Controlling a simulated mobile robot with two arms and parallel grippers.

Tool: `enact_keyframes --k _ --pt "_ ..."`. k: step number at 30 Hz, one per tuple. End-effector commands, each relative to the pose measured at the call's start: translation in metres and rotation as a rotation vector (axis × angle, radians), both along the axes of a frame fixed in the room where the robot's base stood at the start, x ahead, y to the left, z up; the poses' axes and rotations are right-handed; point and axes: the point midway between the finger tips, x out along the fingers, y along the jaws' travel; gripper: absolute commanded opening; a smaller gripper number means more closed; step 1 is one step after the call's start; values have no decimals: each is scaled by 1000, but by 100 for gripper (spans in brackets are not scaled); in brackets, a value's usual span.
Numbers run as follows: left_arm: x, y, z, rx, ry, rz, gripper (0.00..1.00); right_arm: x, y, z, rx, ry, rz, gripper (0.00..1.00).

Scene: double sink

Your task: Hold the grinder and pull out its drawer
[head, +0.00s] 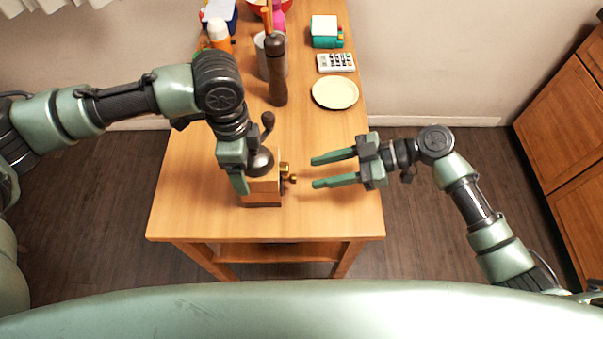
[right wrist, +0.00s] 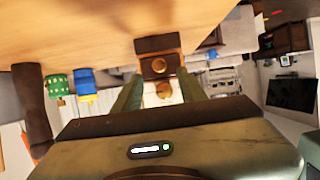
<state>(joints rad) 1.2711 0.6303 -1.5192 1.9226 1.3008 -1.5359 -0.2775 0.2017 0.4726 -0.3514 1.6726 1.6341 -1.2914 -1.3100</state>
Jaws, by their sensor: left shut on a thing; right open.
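The grinder (head: 263,187) stands near the front of the wooden table, a wooden box with a dark metal dome and a crank handle on top. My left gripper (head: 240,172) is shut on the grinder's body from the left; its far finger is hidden. In the right wrist view the grinder (right wrist: 158,44) shows between the fingertips, with a round brass knob (right wrist: 158,66) facing the camera.
A pale plate (head: 335,93), a calculator (head: 336,63) and a teal and white item (head: 325,32) lie at the back right of the table (head: 190,215). A tall dark pepper mill (head: 277,75) stands behind the grinder. The table's front right is clear.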

Motion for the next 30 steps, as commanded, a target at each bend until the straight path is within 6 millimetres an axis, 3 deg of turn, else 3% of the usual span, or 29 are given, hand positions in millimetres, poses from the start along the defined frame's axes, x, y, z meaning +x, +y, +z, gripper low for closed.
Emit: enact_keyframes --k 3,9,20,21,25,30 --pt "1 0 1 -1 -2 0 33 0 22 -8 1 0 1 41" --pt "1 0 1 -1 -2 0 33 0 43 -17 1 1 0 41" --pt "1 0 1 -1 -2 0 33 0 49 -20 -2 -1 0 41" --pt "1 0 1 -1 -2 0 33 0 49 -20 -2 -1 0 38" --pt "1 0 1 -1 -2 0 33 0 49 -20 -2 0 0 2" --pt "1 0 1 -1 -2 0 33 0 49 -20 -2 0 0 0"
